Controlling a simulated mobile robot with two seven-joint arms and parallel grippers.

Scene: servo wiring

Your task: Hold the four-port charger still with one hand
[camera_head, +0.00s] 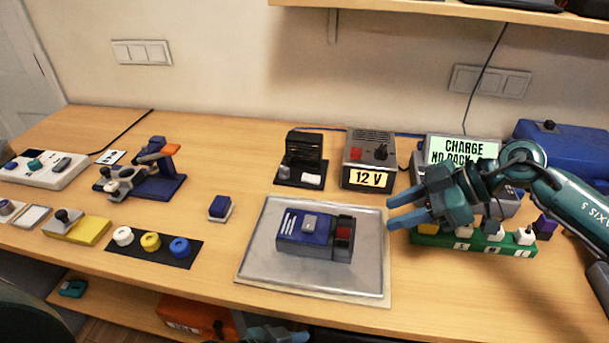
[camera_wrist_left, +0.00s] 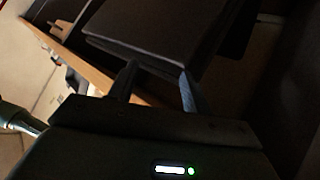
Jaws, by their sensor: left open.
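The four-port charger appears to be the green strip (camera_head: 470,244) at the right of the table, with pale plugs or caps along its top and white labels on its front. My right gripper (camera_head: 390,213) hangs above and in front of its left end, fingers pointing left, open and empty. The right hand and wrist hide part of the strip. My left gripper (camera_wrist_left: 158,72) is open and empty in the dark left wrist view. In the head view, a teal part of my left arm shows at the bottom edge, below the table front.
A grey tray (camera_head: 262,276) carries a blue-grey device (camera_head: 300,238) left of my right gripper. A 12 V supply (camera_head: 369,160) and a "CHARGE NO PACK" display (camera_head: 462,150) stand behind. A blue case (camera_head: 565,145) is at the far right.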

